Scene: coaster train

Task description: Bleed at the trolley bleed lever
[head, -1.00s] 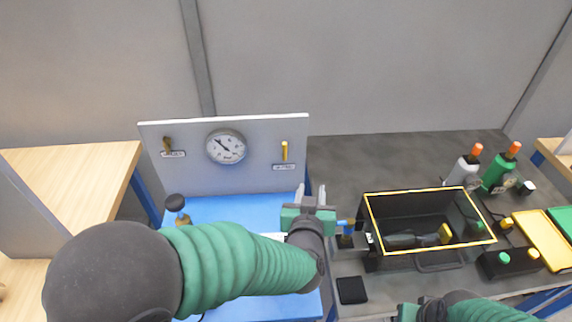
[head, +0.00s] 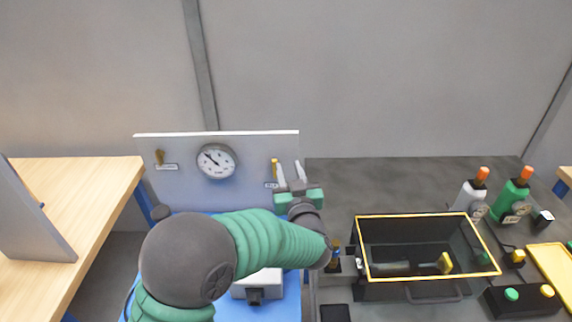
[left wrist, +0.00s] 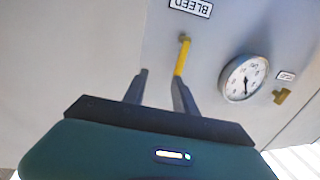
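The yellow bleed lever (head: 274,167) hangs on the right side of the upright grey panel (head: 190,193). In the left wrist view the lever (left wrist: 183,56) shows near the label reading BLEED (left wrist: 190,7). My left gripper (head: 291,172) is in front of the panel's right edge, fingers apart and empty. In the left wrist view its fingertips (left wrist: 159,75) point at the panel, and the lever appears beside and behind the right-hand finger, not between the two. Whether they touch cannot be told. My right gripper is out of view.
A round gauge (head: 217,161) and a brass lever (head: 159,157) are on the same panel. A black yellow-rimmed bin (head: 362,247) stands on the dark bench at right. Two bottles, one grey (head: 475,195) and one green (head: 513,199), stand beyond it.

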